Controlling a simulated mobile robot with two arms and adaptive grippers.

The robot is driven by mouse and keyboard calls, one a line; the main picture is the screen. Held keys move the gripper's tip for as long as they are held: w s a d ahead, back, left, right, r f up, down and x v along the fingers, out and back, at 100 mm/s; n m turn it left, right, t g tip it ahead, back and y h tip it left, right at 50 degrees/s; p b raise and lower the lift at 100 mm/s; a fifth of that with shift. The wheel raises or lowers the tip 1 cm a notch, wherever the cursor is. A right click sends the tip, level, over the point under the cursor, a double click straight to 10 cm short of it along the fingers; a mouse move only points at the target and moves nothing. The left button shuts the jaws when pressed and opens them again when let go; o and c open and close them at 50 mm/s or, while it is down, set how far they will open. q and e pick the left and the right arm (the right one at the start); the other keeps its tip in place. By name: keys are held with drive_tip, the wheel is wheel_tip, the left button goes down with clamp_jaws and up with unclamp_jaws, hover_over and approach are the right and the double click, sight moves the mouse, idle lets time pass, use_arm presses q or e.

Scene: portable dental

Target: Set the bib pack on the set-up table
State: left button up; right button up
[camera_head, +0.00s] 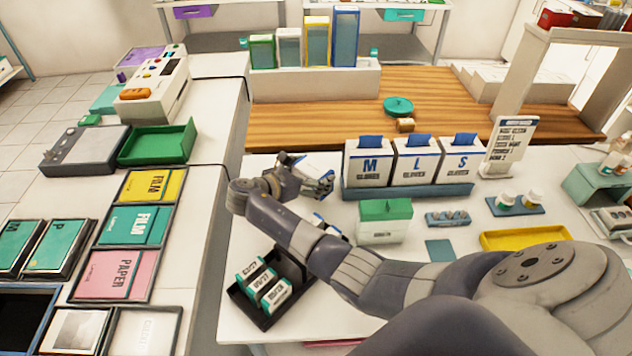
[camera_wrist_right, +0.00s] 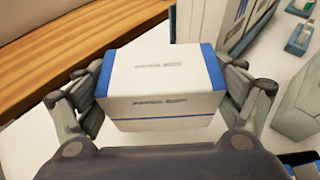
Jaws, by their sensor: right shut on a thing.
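The bib pack, a white box with blue ends (camera_wrist_right: 160,72), fills the middle of the right wrist view. My right gripper (camera_head: 315,180) is shut on it, one finger at each blue end. In the head view the pack (camera_head: 321,163) is mostly hidden behind the gripper. It is over the back left part of a white table (camera_head: 385,325), left of the glove boxes. I cannot tell whether it touches the tabletop. No label names the set-up table. My left gripper is not in view.
Glove boxes marked M, L and S (camera_head: 415,165) stand in a blue holder close to the right of the gripper. A green-lidded box (camera_head: 385,222) and a black tray of small packs (camera_head: 238,293) are nearer. A brown wooden surface (camera_head: 325,125) lies behind.

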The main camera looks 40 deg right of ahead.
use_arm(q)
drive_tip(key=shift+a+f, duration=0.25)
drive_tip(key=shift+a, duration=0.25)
use_arm(e)
drive_tip(key=shift+f, duration=2.2)
drive_tip(key=shift+a+f, duration=0.1)
drive_tip(key=shift+f+b, duration=0.1)
drive_tip(key=shift+b, duration=0.25)
drive_tip(key=o, duration=0.9)
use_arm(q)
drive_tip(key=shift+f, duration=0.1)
use_arm(e)
drive_tip(key=shift+r, duration=0.35)
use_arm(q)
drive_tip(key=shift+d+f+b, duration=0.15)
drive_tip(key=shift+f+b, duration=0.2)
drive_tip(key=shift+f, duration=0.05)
use_arm(e)
drive_tip(key=v, duration=1.2)
drive_tip(key=shift+f, duration=0.1)
